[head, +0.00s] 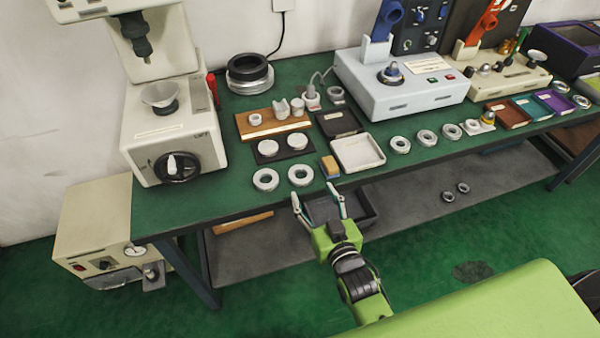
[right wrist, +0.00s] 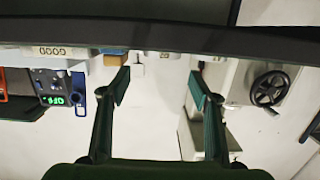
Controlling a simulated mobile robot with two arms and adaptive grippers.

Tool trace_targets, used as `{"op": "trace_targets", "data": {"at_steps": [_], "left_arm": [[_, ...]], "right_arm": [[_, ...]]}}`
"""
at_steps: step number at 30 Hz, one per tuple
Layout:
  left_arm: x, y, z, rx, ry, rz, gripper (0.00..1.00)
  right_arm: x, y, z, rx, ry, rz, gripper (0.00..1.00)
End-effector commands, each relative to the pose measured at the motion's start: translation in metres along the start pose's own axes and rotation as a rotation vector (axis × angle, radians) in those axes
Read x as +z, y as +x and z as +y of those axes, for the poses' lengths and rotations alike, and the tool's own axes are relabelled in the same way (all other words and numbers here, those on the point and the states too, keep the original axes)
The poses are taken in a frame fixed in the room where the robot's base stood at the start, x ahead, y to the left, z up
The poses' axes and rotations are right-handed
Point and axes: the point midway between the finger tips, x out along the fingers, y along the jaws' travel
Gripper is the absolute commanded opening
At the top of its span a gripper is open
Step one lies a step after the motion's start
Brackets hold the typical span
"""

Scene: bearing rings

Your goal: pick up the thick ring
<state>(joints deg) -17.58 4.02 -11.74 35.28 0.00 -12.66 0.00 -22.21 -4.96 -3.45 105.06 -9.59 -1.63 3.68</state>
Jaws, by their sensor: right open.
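Several silver rings lie flat along the front of the green bench, and I cannot tell for sure which one is the thick ring. A left pair holds one ring (head: 265,179) and another ring (head: 300,174). Farther right is a row with a ring (head: 400,144), a ring (head: 427,137) and a ring (head: 452,131). My right gripper (head: 314,192) is open and empty at the bench's front edge, just below the left pair. Its spread fingers also show in the right wrist view (right wrist: 160,82), with no ring between them. My left gripper is not in view.
A white tray (head: 358,153), a wood-and-yellow block (head: 330,166) and a black plate with two discs (head: 283,148) stand near the gripper. A dark bin (head: 362,212) is below the edge. A dark bar (right wrist: 160,35) crosses the wrist view. The bench's front left corner is clear.

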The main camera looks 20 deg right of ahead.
Motion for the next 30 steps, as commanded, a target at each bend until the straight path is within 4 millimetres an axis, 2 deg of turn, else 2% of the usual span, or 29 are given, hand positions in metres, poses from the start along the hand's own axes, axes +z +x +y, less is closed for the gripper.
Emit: {"op": "trace_targets", "data": {"at_steps": [3,11,21,29,30], "left_arm": [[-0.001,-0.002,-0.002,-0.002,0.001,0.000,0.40],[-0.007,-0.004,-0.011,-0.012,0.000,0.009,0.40],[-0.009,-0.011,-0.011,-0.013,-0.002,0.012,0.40],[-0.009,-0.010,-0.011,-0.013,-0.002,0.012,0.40],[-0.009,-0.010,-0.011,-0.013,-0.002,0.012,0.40]], "right_arm": [[-0.001,0.019,0.000,0.000,0.000,0.001,0.57],[0.000,0.037,-0.001,0.000,0.000,-0.001,0.57],[0.003,0.079,-0.003,0.000,-0.001,-0.001,0.57],[0.004,0.082,-0.003,0.000,0.000,-0.002,0.57],[0.004,0.082,-0.003,0.000,0.000,-0.002,0.54]]}}
